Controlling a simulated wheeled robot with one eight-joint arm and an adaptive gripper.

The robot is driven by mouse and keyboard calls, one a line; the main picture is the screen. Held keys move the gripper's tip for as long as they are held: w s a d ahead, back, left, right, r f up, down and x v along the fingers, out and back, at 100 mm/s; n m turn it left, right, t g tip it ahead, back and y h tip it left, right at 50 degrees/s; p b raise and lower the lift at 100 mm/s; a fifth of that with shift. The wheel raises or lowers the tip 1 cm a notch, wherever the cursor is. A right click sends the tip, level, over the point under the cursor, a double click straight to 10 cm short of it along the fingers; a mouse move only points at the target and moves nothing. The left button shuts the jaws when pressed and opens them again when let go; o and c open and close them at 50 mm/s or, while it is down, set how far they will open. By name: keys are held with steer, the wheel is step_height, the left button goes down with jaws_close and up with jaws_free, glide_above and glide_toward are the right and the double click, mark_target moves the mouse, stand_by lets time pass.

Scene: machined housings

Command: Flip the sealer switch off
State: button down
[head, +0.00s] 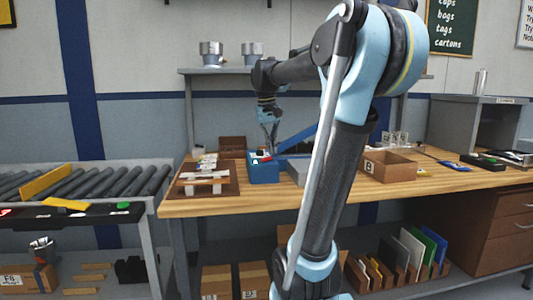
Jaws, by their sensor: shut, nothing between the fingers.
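The sealer is a blue box (264,174) on the wooden workbench, with a blue bar (298,138) slanting up to the right behind it. A small switch area (262,156) with red and white bits shows on its top. My gripper (271,150) points down just above the top of the sealer, with its fingers shut and empty. It is too small to tell whether the fingertips touch the switch. The switch's position cannot be made out. My arm hides part of the bench to the right.
A wooden board with light blocks (206,178) lies left of the sealer. A grey block (298,172) stands right of it, and an open cardboard box (388,164) farther right. A shelf with metal housings (211,52) is above. A roller conveyor (80,186) stands at the left.

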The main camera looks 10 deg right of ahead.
step_height(320, 180, up, 8)
steer(key=r+h, duration=0.1)
glide_above(267, 159)
steer(key=w+a, duration=0.3)
steer(key=shift+s+d+f+g, duration=0.1)
steer(key=shift+d+f+g, duration=0.15)
steer(key=shift+d+g, duration=0.05)
steer(key=x, duration=1.4)
steer(key=shift+d, duration=0.1)
steer(key=shift+s+d+f+y, duration=0.15)
steer(key=shift+f+y, duration=0.25)
steer(key=shift+y, duration=0.2)
